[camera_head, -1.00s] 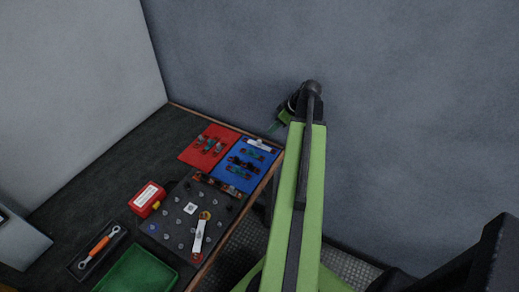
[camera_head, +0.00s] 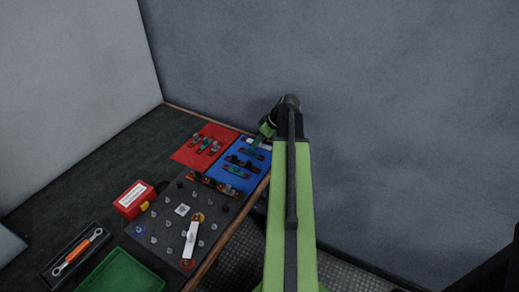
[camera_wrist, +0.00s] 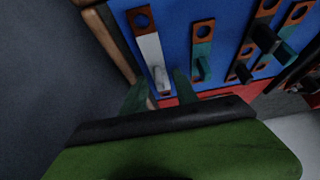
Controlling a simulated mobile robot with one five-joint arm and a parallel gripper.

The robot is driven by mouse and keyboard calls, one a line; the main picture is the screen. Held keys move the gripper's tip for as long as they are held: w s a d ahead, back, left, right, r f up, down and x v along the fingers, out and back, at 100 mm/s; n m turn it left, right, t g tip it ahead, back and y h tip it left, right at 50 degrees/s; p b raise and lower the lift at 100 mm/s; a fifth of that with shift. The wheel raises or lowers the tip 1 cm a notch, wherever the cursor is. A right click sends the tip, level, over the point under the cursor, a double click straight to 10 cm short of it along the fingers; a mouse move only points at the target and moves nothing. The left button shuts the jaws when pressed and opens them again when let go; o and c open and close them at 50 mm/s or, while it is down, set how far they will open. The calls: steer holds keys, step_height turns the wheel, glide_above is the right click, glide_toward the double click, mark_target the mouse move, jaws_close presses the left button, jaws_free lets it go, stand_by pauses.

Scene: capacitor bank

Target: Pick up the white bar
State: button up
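A white bar with copper ends, each with a hole, lies on the blue mat; the wrist view shows it (camera_wrist: 151,52), and in the head view it (camera_head: 262,143) is partly hidden behind my gripper. My gripper (camera_head: 257,140) is over the far edge of the blue mat, tilted down. In the wrist view its two green fingers (camera_wrist: 159,90) are apart, one on each side of the bar's near end. I cannot tell how high they are above it. A second white bar (camera_head: 190,241) sits on the dark stud board.
The blue mat (camera_head: 223,179) also holds green and black bars. A red mat (camera_head: 185,154) lies to its left. The dark board (camera_head: 163,225) has several studs. A red box (camera_head: 132,200), a tray with an orange wrench (camera_head: 77,251) and a green tray (camera_head: 121,273) stand nearby.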

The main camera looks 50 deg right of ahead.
steer(key=shift+r, duration=0.15)
jaws_close()
steer(key=shift+r, duration=0.1)
step_height(320, 180, up, 10)
steer(key=p, duration=1)
